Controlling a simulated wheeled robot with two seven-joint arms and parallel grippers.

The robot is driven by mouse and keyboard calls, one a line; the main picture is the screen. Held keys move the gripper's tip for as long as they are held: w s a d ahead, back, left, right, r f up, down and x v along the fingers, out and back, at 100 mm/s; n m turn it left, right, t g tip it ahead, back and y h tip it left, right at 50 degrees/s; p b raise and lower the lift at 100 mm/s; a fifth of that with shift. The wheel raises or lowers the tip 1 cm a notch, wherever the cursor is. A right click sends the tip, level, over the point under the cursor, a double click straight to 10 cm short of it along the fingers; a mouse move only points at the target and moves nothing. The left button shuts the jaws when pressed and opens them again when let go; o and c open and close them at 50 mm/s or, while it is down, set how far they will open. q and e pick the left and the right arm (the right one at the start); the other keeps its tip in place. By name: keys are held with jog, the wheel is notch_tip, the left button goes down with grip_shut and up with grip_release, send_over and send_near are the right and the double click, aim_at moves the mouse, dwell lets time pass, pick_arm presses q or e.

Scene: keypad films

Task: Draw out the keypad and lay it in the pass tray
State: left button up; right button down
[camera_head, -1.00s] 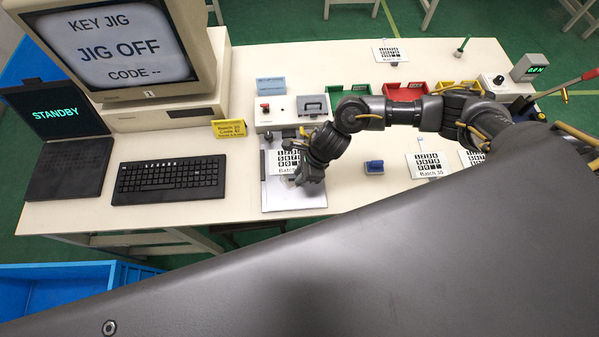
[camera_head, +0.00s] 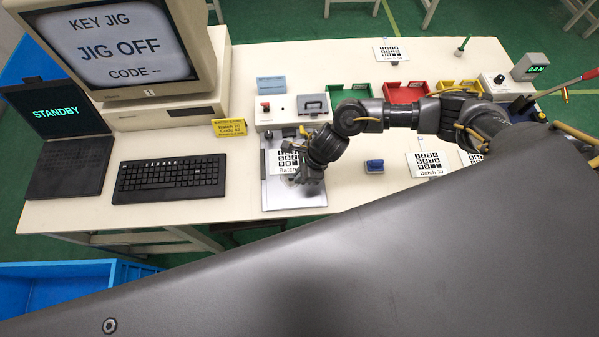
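A white keypad film (camera_head: 285,161) with black keys, labelled Batch, lies on the grey plate of the jig (camera_head: 285,200) at the front middle of the table. My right gripper (camera_head: 301,181) reaches down over the right side of this keypad and hides part of it. I cannot tell whether its fingers are open, shut or touching the film. Behind the jig stand a green tray (camera_head: 349,90), a red tray (camera_head: 404,91) and a yellow tray (camera_head: 460,87); no pass label is readable on them. My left gripper is not in view.
Other keypad films lie at the right (camera_head: 430,164) and the back (camera_head: 391,50). A small blue block (camera_head: 374,166) sits right of the jig. A monitor (camera_head: 125,48) reading JIG OFF, a keyboard (camera_head: 170,177) and a laptop (camera_head: 65,150) fill the left.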

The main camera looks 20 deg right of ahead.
aim_at(296, 199)
jog(key=shift+s+a, duration=0.25)
jog(key=shift+s, duration=0.85)
jog(key=shift+s+a+r+p, duration=0.15)
jog(key=shift+s+r+p, duration=0.4)
jog(key=shift+s+p, duration=0.1)
jog(key=shift+s+a+r+p, duration=0.2)
jog(key=shift+s+r+p, duration=0.25)
jog(key=shift+s, duration=0.2)
jog(key=shift+s+a+r+p, duration=0.15)
jog(key=shift+s+r+p, duration=0.15)
jog(key=shift+s+r, duration=0.3)
jog(key=shift+s+f, duration=0.1)
jog(key=shift+f, duration=0.1)
jog(key=shift+f+b, duration=1.35)
jog(key=shift+b, duration=0.2)
